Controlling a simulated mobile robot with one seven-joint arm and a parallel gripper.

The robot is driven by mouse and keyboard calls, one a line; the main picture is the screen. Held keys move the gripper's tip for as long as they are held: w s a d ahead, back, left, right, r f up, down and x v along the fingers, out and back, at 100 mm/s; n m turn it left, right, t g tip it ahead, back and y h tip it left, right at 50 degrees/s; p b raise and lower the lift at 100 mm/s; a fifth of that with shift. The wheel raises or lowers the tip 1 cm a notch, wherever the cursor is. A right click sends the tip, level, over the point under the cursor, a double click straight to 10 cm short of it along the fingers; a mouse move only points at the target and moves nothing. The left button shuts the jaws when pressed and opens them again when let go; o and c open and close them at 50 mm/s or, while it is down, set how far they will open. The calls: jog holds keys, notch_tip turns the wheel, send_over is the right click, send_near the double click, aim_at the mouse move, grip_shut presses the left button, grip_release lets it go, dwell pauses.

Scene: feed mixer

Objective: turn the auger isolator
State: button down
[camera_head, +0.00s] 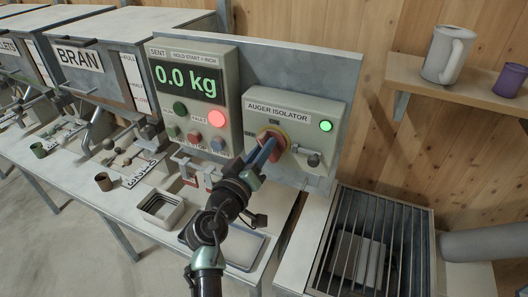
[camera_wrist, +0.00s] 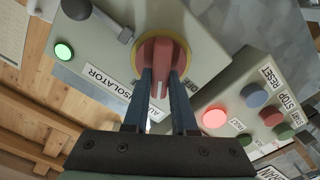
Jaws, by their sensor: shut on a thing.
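The auger isolator (camera_head: 292,121) is a pale grey-green box on the upright panel, with a lit green lamp (camera_head: 326,126) at its upper right. Its red rotary handle (camera_head: 277,139) sits on a yellow ring; in the wrist view the red handle (camera_wrist: 161,62) and yellow ring (camera_wrist: 183,45) are close up. My gripper (camera_head: 268,148) reaches up from below, and its two blue-grey fingers (camera_wrist: 163,82) are shut on the red handle, one on each side. The fingers partly hide the handle in the head view. A small grey lever with a dark knob (camera_head: 312,158) sits right of the handle.
Left stands a control box with a "0.0 kg" display (camera_head: 188,83) and several buttons, one red button (camera_head: 217,118) lit. A grey tray (camera_head: 250,243) and a square container (camera_head: 161,208) are on the bench below. A barred hopper (camera_head: 340,195) is at right, a shelf (camera_head: 450,85) above.

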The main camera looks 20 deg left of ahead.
jog(key=n, duration=0.7)
jog(key=f+n, duration=0.1)
jog(key=n, duration=0.3)
jog(key=shift+a, duration=0.2)
dwell(0.5)
jog(key=c, duration=0.7)
grip_release()
jog(key=s+b, duration=0.1)
jog(key=s, duration=0.7)
jog(key=s+b, duration=0.1)
jog(key=s, duration=0.4)
jog(key=shift+a+b, duration=0.25)
jog(key=shift+b, duration=0.05)
